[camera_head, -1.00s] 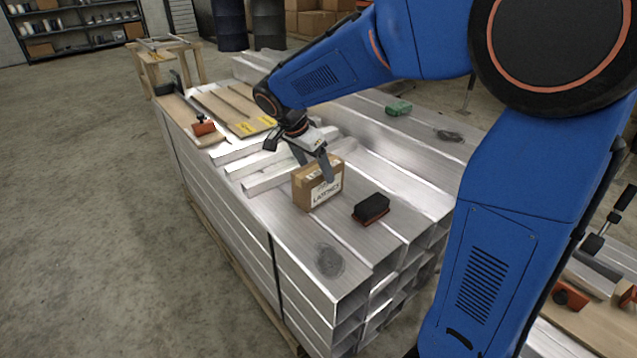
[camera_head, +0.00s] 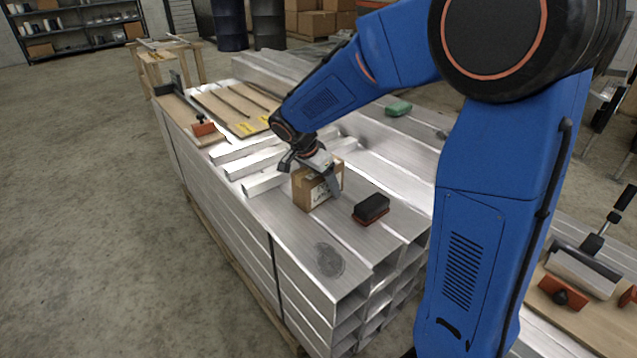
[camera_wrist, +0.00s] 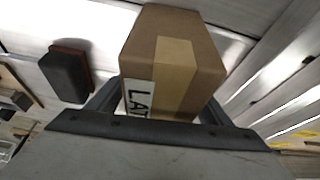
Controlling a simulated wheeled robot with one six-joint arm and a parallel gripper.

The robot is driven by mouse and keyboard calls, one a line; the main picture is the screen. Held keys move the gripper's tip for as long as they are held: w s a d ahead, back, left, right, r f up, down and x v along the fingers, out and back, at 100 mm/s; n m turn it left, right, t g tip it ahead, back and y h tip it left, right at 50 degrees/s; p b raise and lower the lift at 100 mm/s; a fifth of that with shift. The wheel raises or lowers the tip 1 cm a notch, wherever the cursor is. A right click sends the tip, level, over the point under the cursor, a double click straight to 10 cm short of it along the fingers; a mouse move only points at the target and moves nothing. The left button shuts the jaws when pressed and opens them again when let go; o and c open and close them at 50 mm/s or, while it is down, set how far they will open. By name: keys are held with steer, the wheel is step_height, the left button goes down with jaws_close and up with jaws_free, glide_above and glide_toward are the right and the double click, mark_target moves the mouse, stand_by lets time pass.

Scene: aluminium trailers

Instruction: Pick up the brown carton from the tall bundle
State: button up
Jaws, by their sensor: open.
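The brown carton (camera_head: 306,190), with a white label and a tan tape strip, stands on the top of the tall bundle of aluminium tubes (camera_head: 290,232). My gripper (camera_head: 330,184) is open at the carton, one finger in front of its label side. In the wrist view the carton (camera_wrist: 172,62) sits between the two dark fingers of my gripper (camera_wrist: 160,108). Its lower edge is hidden behind the gripper body. I cannot tell whether the fingers touch it.
A black and red brush-like block (camera_head: 371,208) lies just right of the carton. Loose bright bars (camera_head: 262,165) lie behind it to the left. A green block (camera_head: 398,108) is farther back.

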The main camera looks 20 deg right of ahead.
steer(key=shift+f, duration=0.2)
stand_by(0.6)
steer(key=shift+c, duration=0.6)
steer(key=c, duration=1.4)
steer(key=shift+r, duration=0.1)
